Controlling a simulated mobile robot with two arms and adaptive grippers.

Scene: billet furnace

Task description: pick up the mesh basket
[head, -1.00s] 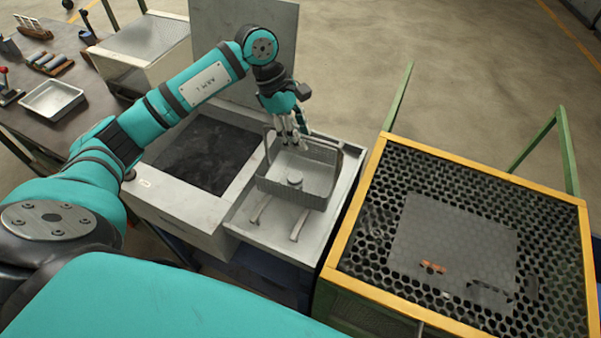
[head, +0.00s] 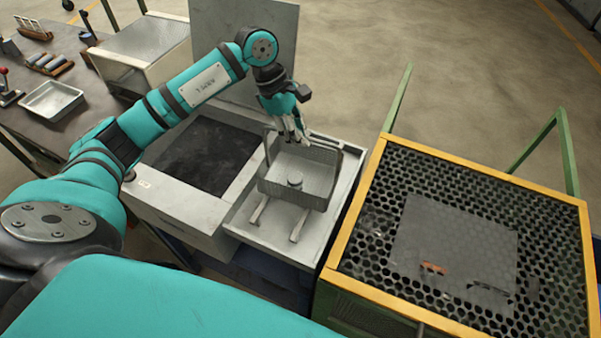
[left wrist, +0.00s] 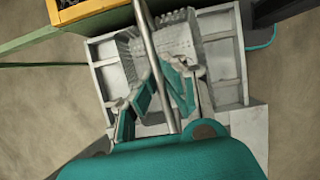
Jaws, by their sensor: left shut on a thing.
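The grey mesh basket (head: 322,190) sits over the pale tray-like shelf of the bench. In the left wrist view the handle bar (left wrist: 146,38) runs between the fingers of my left gripper (left wrist: 165,80), and basket mesh (left wrist: 177,22) shows beyond. The fingers hide part of the handle. I cannot tell whether the basket's underside touches the shelf. My right gripper is in neither view.
The shelf (head: 240,218) carries two pale rails (head: 299,226). A dark-topped bench section (head: 203,155) lies left of it. A yellow-framed perforated table (head: 365,215) with a grey sheet (head: 455,240) stands close on the right. A metal tray (head: 52,101) is on the left table.

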